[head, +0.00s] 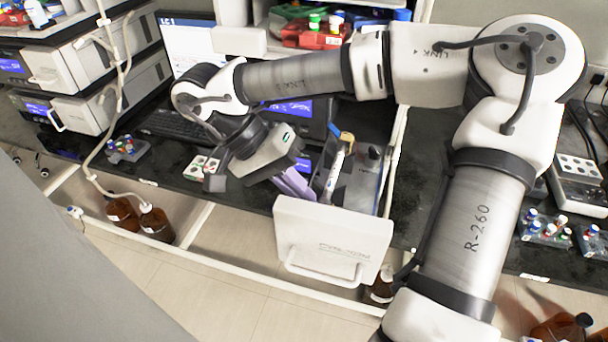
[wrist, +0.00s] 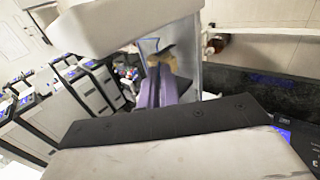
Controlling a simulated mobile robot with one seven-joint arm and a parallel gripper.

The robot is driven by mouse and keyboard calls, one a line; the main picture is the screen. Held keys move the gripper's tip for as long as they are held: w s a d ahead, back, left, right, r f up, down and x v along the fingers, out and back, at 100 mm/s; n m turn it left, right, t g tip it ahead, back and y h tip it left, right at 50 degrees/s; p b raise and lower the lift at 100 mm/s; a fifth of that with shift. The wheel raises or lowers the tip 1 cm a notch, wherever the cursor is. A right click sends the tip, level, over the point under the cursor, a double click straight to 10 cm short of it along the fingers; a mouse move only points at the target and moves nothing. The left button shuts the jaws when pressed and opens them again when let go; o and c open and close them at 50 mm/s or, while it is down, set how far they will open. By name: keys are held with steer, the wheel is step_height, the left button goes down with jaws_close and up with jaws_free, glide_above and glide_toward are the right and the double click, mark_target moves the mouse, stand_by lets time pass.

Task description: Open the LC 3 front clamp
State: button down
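A pulled-out drawer with a white front panel (head: 330,240) and handle stands at the middle of the bench in the head view; its panel is also large at the top of the wrist view (wrist: 120,25). A slim white column (head: 334,172) stands tilted inside it, with a tan-yellow clamp piece (head: 347,138) near its top. The tan piece also shows just beyond my fingers in the wrist view (wrist: 167,56). My gripper (head: 298,186) has purple fingers (wrist: 161,90) pointing into the drawer beside the column. The fingers look close together; contact with the clamp is unclear. No LC 3 label is readable.
A monitor marked LC 1 (head: 188,40) and a keyboard (head: 180,125) are behind to the left. White stacked instruments (head: 80,85) stand further left. Small vial racks (head: 125,148) sit on the dark bench. Brown bottles (head: 157,222) stand below its front edge.

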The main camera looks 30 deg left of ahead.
steer(key=shift+a+h+p, duration=0.15)
steer(key=shift+h+p, duration=0.15)
steer(key=shift+h, duration=0.1)
steer(key=shift+f, duration=0.1)
steer(key=c, duration=1.6)
jaws_free()
steer(key=shift+s, duration=0.1)
